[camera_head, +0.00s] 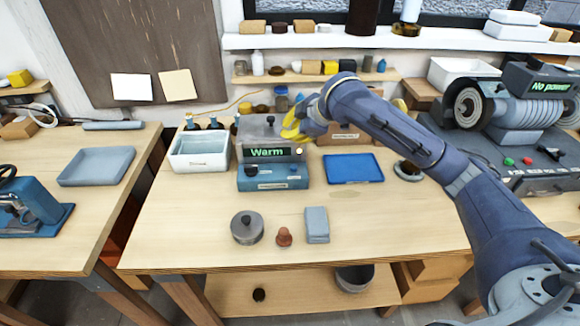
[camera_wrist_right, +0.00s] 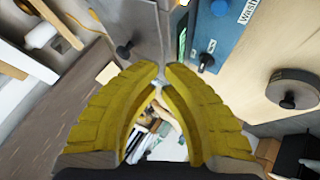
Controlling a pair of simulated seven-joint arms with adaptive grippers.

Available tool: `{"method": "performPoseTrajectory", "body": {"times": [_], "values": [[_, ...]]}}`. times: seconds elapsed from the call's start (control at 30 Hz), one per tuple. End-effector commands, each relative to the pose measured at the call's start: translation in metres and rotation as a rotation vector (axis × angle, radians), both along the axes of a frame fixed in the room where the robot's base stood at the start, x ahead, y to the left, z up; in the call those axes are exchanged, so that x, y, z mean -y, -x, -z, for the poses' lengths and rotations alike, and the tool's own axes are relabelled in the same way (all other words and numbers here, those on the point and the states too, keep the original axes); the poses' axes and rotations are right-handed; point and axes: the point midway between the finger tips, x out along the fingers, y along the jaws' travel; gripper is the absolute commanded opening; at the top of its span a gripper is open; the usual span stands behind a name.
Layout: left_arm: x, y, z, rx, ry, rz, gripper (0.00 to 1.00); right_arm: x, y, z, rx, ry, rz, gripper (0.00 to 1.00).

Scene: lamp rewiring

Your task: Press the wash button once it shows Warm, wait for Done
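The wash unit (camera_head: 272,178) stands at the back of the middle bench, with a grey upper part and a blue front. Its display (camera_head: 268,152) reads "Warm" in green. A small pale spot, perhaps the button, shows at the display's right end. My right gripper (camera_head: 292,132) is just above and beside that end; contact cannot be told. In the right wrist view, its yellow fingers (camera_wrist_right: 162,68) have their tips almost together with nothing between them. The blue front (camera_wrist_right: 228,35), with a dark knob and part of a "Wash" label, lies ahead of them. My left gripper is out of view.
A white bin (camera_head: 200,165) stands left of the unit and a blue tray (camera_head: 353,182) right of it. A round grey lidded pot (camera_head: 247,240), a small reddish-brown piece (camera_head: 284,237) and a grey block (camera_head: 317,236) sit in front. A grinder-like machine reading "No power" (camera_head: 515,105) is at the right.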

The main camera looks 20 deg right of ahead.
Motion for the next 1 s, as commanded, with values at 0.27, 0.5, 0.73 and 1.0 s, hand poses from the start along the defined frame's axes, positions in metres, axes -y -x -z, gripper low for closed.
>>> {"method": "performPoseTrajectory", "body": {"times": [0.27, 0.5, 0.73, 1.0], "values": [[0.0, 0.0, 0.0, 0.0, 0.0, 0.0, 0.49, 0.0, 0.0, 0.0, 0.0, 0.0, 0.0, 0.0], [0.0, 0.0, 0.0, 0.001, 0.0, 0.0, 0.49, -0.001, 0.0, 0.011, -0.003, -0.001, -0.001, 0.0], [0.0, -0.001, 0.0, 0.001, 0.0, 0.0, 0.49, 0.0, 0.001, 0.037, -0.004, -0.001, -0.001, 0.0], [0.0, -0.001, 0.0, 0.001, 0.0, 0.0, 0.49, 0.001, 0.0, 0.066, -0.003, 0.0, 0.001, 0.0]]}}
